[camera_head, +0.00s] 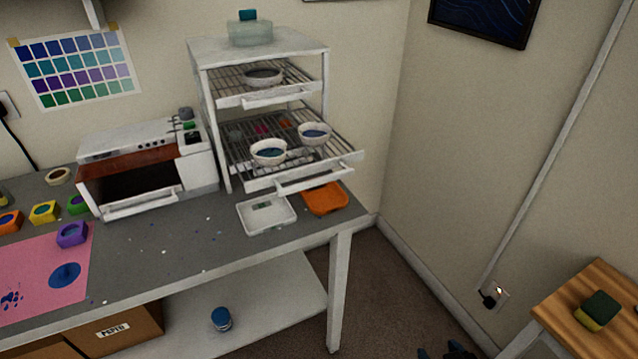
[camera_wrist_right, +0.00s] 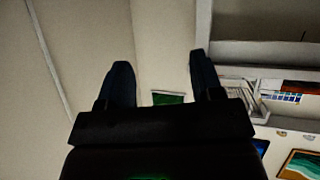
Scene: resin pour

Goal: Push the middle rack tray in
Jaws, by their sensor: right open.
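The white rack (camera_head: 205,100) stands on the back right of the grey workbench. Its middle wire tray (camera_head: 338,148) is slid out toward the front, past the rack's posts. Two bowls with blue contents stand on it, a left bowl (camera_head: 268,153) and a right bowl (camera_head: 314,135). The upper tray (camera_head: 270,97) holds one bowl (camera_head: 262,77). My right gripper (camera_head: 447,352) shows only as dark tips at the bottom edge, low and well right of the rack. In the right wrist view its two fingers (camera_wrist_right: 160,80) are apart with nothing between them. My left gripper is not in view.
A white tray (camera_head: 266,214) and an orange tray (camera_head: 325,199) lie on the bench below the rack's front. A toaster oven (camera_head: 150,165) stands left. A bottle (camera_head: 249,32) stands on the rack top. A wooden table (camera_head: 580,310) is at right; open floor (camera_head: 380,300) lies between.

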